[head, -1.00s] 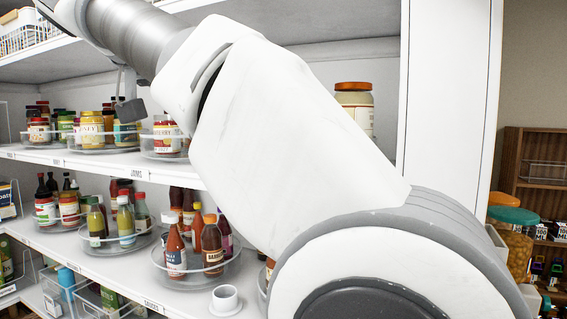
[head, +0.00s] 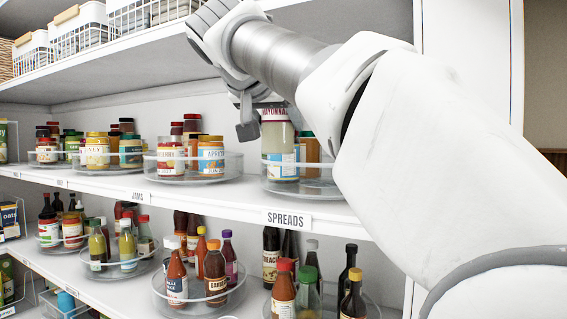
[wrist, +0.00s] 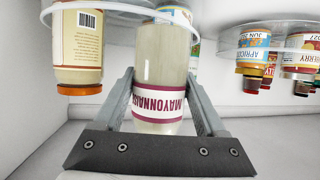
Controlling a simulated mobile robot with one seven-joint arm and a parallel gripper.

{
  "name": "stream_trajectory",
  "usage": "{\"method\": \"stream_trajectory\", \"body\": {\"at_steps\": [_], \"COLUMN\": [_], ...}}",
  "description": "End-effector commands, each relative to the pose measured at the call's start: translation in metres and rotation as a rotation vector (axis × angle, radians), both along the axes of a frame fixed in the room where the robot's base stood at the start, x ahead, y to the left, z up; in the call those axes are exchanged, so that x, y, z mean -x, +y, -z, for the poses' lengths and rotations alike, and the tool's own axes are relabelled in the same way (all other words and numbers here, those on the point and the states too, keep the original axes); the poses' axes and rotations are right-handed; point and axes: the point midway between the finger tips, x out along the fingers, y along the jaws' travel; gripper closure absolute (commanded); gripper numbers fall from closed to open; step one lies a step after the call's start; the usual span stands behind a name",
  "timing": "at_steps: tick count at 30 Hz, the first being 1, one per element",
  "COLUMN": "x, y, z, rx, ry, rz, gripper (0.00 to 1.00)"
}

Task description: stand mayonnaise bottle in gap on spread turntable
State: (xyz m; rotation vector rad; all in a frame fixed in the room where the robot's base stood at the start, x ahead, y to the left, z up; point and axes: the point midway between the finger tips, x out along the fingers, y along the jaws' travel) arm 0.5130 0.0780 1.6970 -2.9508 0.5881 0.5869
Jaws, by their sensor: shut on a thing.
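The mayonnaise bottle (head: 278,137) is pale cream with a dark red and white name band near its top. It is upright at the left part of the spreads turntable (head: 312,184). My gripper (head: 258,104) is shut on its upper part; in the wrist view my gripper (wrist: 158,110) has a finger on each side of the bottle (wrist: 160,62). That view is upside down, and the bottle's base reaches the turntable's clear rim (wrist: 125,22). Whether the base touches the turntable floor cannot be told. A blue-and-white label (head: 283,166) overlaps the bottle's lower part in the head view.
An orange-lidded jar (wrist: 78,50) stands beside the bottle. The jams turntable (head: 190,178) with several jars is to the left. Baskets (head: 82,28) are on the shelf above, sauce bottles below. My arm hides the right part of the spreads turntable.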

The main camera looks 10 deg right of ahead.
Motion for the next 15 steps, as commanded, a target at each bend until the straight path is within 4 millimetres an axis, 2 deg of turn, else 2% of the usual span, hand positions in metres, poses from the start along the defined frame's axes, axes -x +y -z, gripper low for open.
{"method": "stream_trajectory", "body": {"at_steps": [1, 9, 10, 12, 15], "x": [-0.002, -0.015, -0.016, -0.016, -0.016], "y": [-0.016, -0.075, -0.080, -0.075, -0.074], "z": [-0.002, -0.003, -0.002, 0.013, 0.024], "rx": [0.001, 0.001, 0.000, 0.002, 0.002], "ry": [-0.003, -0.003, -0.003, 0.000, 0.000], "rz": [0.007, 0.005, 0.005, -0.001, -0.002], "gripper": [1.00, 1.00, 1.00, 1.00, 1.00]}}
